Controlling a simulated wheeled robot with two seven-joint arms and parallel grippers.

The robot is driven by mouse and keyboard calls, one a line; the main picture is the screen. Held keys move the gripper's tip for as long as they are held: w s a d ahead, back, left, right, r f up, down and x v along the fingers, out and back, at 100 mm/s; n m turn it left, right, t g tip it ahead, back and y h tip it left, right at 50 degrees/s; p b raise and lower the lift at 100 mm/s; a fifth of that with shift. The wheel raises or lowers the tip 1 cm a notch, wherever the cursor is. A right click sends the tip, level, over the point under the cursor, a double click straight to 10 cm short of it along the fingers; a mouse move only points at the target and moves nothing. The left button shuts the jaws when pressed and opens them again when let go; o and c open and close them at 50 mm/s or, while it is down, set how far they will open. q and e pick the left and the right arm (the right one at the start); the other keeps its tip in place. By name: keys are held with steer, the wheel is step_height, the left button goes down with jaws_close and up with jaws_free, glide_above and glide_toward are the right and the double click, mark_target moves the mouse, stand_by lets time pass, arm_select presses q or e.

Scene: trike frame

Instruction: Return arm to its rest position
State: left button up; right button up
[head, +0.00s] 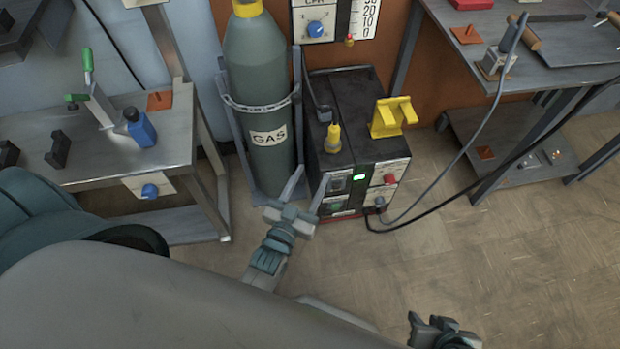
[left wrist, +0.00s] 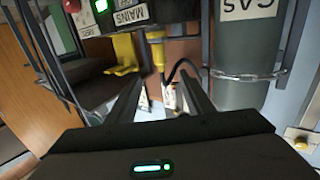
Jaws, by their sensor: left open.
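My left gripper (head: 308,185) reaches up from the bottom centre of the head view, its fingers spread with nothing between them. It is in front of the black welding machine (head: 345,130) and the grey gas cylinder (head: 262,100). In the left wrist view the two fingers of my left gripper (left wrist: 166,88) stand apart and empty. My right gripper (head: 440,333) shows only partly at the bottom edge of the head view, and its fingers cannot be made out.
A yellow-handled plug (head: 333,138) and a yellow bracket (head: 393,116) are on the machine's top. A metal bench (head: 95,165) with a blue bottle (head: 140,128) stands left. Another bench (head: 560,65) stands right, with cables hanging to the machine. Floor at lower right is clear.

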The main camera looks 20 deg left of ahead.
stand_by(0.5)
arm_select(q)
steer(key=s+f+m+g+h, duration=0.1)
steer(key=s+f+g, duration=0.2)
steer(key=s+g, duration=0.6)
steer(key=s+f+m+g+h, duration=0.15)
steer(key=s+g, duration=0.25)
steer(key=s, duration=0.8)
step_height(320, 180, down, 18)
steer(key=y+p, duration=0.1)
steer(key=p, duration=1.2)
steer(key=shift+r, duration=0.25)
arm_select(e)
step_height(320, 180, down, 17)
steer(key=shift+s+d+r+t, duration=0.15)
steer(key=shift+s+d+t, duration=0.05)
steer(key=shift+d+t, duration=0.15)
arm_select(q)
steer(key=shift+o, duration=0.7)
